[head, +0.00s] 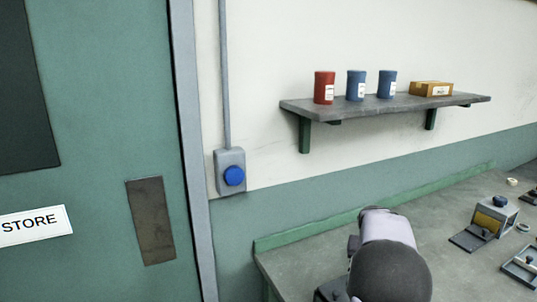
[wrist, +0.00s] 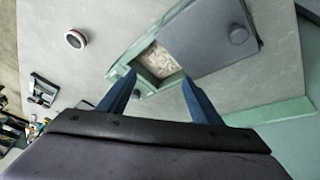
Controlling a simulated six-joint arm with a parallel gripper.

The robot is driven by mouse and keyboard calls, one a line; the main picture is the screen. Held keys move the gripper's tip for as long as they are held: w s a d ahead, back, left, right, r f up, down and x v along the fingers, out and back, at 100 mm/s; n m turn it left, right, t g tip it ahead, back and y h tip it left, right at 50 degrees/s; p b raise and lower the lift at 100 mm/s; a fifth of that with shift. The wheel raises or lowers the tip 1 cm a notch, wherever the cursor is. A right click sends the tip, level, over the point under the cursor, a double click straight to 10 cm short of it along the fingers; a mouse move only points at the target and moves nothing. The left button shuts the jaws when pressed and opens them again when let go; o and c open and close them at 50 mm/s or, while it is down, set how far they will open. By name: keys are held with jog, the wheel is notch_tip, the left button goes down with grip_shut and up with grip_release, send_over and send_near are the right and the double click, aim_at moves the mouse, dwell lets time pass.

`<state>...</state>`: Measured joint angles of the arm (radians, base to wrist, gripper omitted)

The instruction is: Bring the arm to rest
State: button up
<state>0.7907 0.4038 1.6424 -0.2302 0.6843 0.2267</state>
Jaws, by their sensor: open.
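My gripper (wrist: 160,97) shows in the wrist view with its two blue fingers spread apart and nothing between them. Beyond the fingertips is a green-rimmed box (wrist: 150,85) with a pale, speckled inside. A grey panel with a round knob (wrist: 215,45) adjoins the box. In the head view my arm shows at the bottom, over the bench, and the gripper's fingers are not visible there.
The grey bench (head: 300,268) has a small device with a blue knob (head: 490,217) and a tray (head: 522,264) at the right. A shelf (head: 450,101) holds cans and a carton. A green door (head: 105,110) and a blue wall button (head: 234,176) are at the left. A round red-and-white item (wrist: 76,39) lies apart.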

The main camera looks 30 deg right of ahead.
jog(key=a+n, duration=0.1)
jog(key=a, duration=0.3)
jog(key=w+a+n+y, duration=0.1)
jog(key=a, duration=0.3)
jog(key=w+a, duration=0.1)
jog(key=a, duration=0.3)
jog(key=shift+w+a+f+n+y+p, duration=0.1)
jog(key=shift+a+f+n+y+p, duration=0.05)
jog(key=shift+f+n+y+p, duration=0.2)
jog(key=s+a+f+n+y, duration=0.1)
jog(key=s+a+n, duration=0.1)
jog(key=a, duration=0.5)
jog(key=s+a+f+n+y, duration=0.1)
jog(key=a+n, duration=0.1)
jog(key=a, duration=0.6)
jog(key=s+a+f+n+g+y+p, duration=0.1)
jog(key=s+a+f+n+g+p, duration=0.1)
jog(key=s+a, duration=1)
jog(key=shift+s+a+f+n, duration=0.25)
jog(key=shift+s+a+n, duration=0.05)
jog(key=shift+a+n, duration=0.4)
